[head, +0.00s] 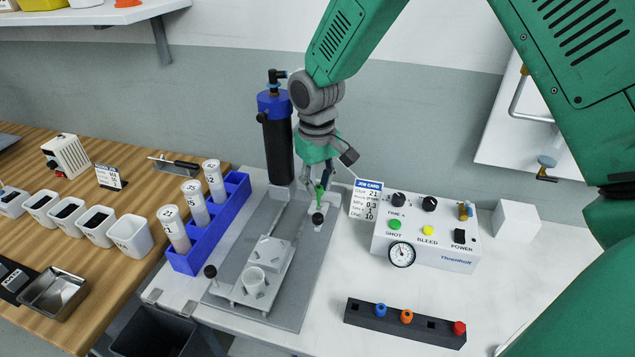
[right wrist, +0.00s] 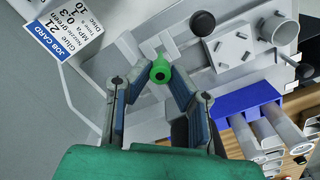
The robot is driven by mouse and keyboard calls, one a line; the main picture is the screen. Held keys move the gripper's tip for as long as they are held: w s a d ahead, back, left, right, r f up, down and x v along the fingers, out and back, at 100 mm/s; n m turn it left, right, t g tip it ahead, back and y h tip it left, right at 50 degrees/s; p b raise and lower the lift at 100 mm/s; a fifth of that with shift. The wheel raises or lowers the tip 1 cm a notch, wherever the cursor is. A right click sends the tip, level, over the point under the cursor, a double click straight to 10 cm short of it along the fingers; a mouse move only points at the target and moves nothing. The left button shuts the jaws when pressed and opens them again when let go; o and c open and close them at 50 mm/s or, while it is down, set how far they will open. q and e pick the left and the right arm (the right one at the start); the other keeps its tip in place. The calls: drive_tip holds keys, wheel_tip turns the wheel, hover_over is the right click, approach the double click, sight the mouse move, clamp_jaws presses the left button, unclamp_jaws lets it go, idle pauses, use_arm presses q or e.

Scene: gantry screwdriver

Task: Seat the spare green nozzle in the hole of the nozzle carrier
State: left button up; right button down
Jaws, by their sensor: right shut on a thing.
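My right gripper (head: 318,190) reaches down behind the grey fixture plate, beside the dark cylinder. It is shut on the green nozzle (head: 320,193), which also shows between the fingertips in the right wrist view (right wrist: 160,70), with a dark opening in its middle. A pale bar of the fixture, probably the nozzle carrier (right wrist: 150,45), lies just beyond the nozzle. Its hole is not visible, and I cannot tell whether the nozzle touches it or sits in it. My left gripper is not in view.
A dark rack (head: 393,320) holds blue, orange and red nozzles and has empty holes. A control box (head: 428,243) and job card (head: 366,199) stand right of the gripper. A blue cartridge rack (head: 212,235) and dark cylinder (head: 278,150) are left.

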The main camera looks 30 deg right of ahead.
sight(318, 187)
idle(0.4)
drive_tip(key=shift+p, duration=0.45)
idle(0.6)
drive_tip(key=shift+p, duration=0.45)
drive_tip(key=shift+f, duration=0.25)
drive_tip(key=shift+f+b, duration=0.7)
drive_tip(key=shift+f, duration=1.05)
drive_tip(key=c, duration=1.4)
unclamp_jaws()
drive_tip(key=shift+o, duration=0.2)
drive_tip(key=shift+a, duration=0.1)
drive_tip(key=shift+r, duration=0.1)
